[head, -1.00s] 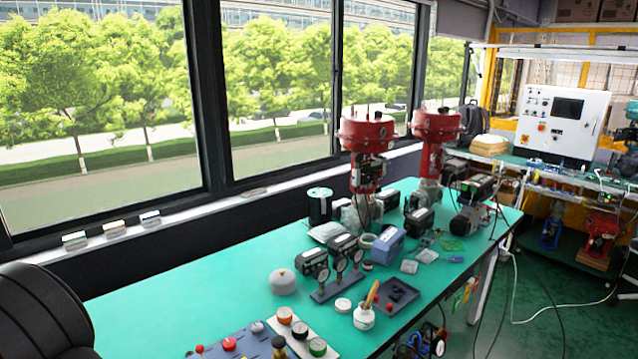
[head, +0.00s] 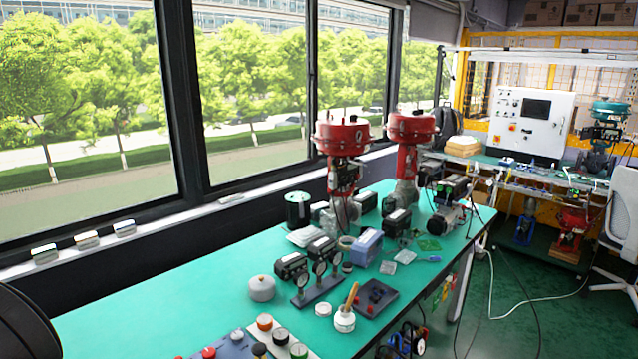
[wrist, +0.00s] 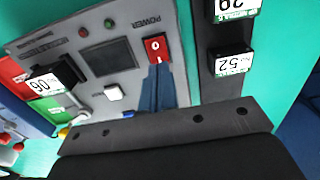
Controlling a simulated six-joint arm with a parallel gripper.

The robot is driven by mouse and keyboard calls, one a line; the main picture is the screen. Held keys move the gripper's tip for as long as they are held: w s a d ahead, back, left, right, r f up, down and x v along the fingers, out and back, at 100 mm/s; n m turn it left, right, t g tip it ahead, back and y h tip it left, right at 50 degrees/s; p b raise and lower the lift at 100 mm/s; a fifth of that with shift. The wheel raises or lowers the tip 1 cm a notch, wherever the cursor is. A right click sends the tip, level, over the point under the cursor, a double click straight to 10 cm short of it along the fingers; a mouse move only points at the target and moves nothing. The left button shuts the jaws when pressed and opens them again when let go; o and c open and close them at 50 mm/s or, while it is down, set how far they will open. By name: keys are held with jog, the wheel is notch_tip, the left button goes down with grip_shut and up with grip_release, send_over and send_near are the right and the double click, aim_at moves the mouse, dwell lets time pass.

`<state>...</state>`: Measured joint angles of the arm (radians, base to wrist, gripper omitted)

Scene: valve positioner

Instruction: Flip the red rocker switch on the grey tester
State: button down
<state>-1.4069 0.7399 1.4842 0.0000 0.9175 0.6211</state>
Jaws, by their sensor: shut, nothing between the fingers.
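The grey tester (wrist: 125,75) fills the upper left and middle of the wrist view, with a dark screen, two small round lamps and a white button. Its red rocker switch (wrist: 156,47), with a white mark, sits by the word POWER, close to the tester's right edge. My gripper (wrist: 158,68) shows two dark blue fingers shut together and empty. Their tips lie just below the switch in the picture. I cannot tell whether they touch it. I cannot make out the tester or my gripper in the head view.
In the wrist view, dark labelled blocks (wrist: 232,62) stand right of the tester, and another labelled block (wrist: 50,82) is at its left. The head view shows the green bench (head: 150,310) with red-topped valve actuators (head: 342,135), gauges and a dark tray (head: 376,298).

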jog(key=shift+f, duration=0.9)
dwell(0.9)
jog(key=shift+r, duration=3.5)
notch_tip(320, 180, down, 7)
jog(key=s+d+r, duration=0.1)
jog(key=r, duration=1)
jog(key=s+d+r+t+y, duration=0.1)
jog(key=s+d+r, duration=0.1)
jog(key=r, duration=0.9)
